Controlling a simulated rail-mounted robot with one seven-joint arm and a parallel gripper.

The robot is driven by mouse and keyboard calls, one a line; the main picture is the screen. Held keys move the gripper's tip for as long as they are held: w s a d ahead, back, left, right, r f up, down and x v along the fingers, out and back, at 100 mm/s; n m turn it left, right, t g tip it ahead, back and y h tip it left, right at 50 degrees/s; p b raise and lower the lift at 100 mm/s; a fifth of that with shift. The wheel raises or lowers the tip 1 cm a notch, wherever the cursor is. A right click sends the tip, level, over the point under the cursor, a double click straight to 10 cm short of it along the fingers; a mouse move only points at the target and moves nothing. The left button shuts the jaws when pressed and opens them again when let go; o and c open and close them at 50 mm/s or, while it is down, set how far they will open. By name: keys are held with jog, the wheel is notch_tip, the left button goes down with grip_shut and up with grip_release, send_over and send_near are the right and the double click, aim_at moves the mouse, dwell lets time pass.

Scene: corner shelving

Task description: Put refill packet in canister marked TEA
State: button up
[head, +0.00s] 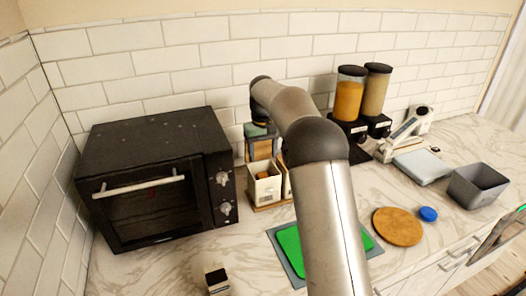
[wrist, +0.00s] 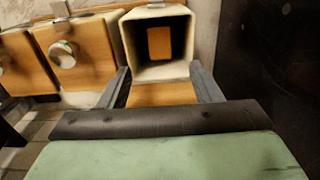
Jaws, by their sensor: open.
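An open, pale square canister (wrist: 128,40) stands ahead of my gripper (wrist: 159,72) in the wrist view. It also shows in the head view (head: 267,190), with a small dark mark on its front that is too small to read. An orange-brown rectangular piece (wrist: 159,43) lies inside it; it looks like the refill packet, but I cannot be sure. My gripper's two fingers are apart, one on each side of the canister's near edge, with nothing held between them. Whether they touch the canister is unclear.
Canisters with wooden lids (wrist: 82,62) and metal knobs stand left of the open one. A black oven (head: 150,185) stands close by on the left. Dispensers (head: 349,95), a grey bin (head: 478,186), a green board (head: 290,243) and a round wooden board (head: 398,226) are on the counter.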

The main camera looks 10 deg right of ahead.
notch_tip(320, 180, up, 17)
jog(key=p, duration=0.2)
jog(key=shift+r+p, duration=0.2)
jog(key=shift+p, duration=0.2)
